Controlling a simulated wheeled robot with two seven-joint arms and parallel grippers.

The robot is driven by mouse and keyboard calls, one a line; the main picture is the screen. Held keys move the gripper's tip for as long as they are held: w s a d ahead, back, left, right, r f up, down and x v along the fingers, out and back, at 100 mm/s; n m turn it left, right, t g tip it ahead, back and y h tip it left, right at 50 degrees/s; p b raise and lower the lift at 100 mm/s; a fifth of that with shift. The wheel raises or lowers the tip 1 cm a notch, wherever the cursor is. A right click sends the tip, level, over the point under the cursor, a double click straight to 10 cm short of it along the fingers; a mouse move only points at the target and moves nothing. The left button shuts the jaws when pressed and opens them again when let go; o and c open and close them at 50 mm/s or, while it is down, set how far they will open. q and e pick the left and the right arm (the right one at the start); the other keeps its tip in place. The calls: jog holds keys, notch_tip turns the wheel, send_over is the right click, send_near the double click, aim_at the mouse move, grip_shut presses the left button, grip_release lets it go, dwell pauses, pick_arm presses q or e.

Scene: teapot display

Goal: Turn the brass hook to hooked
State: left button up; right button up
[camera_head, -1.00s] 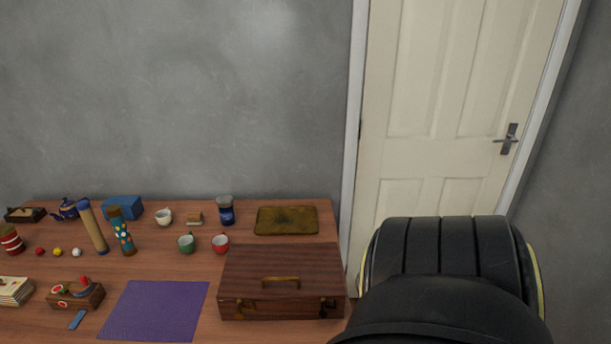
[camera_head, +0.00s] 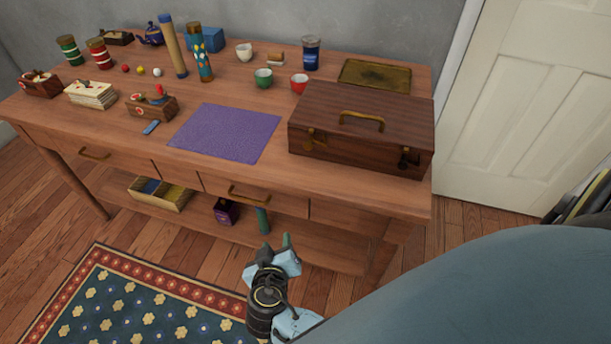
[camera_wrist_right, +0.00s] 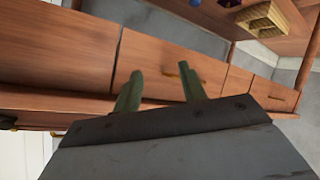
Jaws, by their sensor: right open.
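A dark brown wooden case (camera_head: 365,112) sits shut at the right front of the table, with a brass handle (camera_head: 361,121) on its lid. A small brass hook or catch (camera_head: 311,139) shows on the left of its front face, and a darker one (camera_head: 408,157) on the right. They are too small to tell how each is turned. My right gripper (camera_head: 274,231) is open and empty, below and left of the case, in front of the drawers. Its green fingers (camera_wrist_right: 161,76) stand apart in the wrist view. My left gripper is not in view.
The table's drawer front (camera_head: 240,192) with a brass pull faces my right gripper. A purple mat (camera_head: 226,132) lies left of the case. Cups, a blue jar (camera_head: 311,53) and a brass tray (camera_head: 375,74) stand behind it. A patterned rug (camera_head: 120,300) covers the floor at the left.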

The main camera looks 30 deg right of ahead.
notch_tip(320, 180, up, 9)
jog(key=w+d+m+t+h+b, duration=0.1)
jog(key=d+m+t+h+b, duration=0.15)
jog(key=m+h, duration=0.2)
jog(key=m+g+h+b, duration=0.1)
jog(key=m+h+b, duration=0.15)
jog(key=m, duration=0.25)
send_near(307, 148)
jog(key=shift+n, duration=0.35)
jog(key=x, duration=0.6)
jog(key=shift+w+d+r, duration=0.1)
jog(key=shift+d, duration=0.1)
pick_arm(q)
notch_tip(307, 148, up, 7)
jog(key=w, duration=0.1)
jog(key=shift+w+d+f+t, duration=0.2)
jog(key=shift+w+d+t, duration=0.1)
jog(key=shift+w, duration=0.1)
pick_arm(e)
jog(key=shift+x, duration=0.85)
grip_shut()
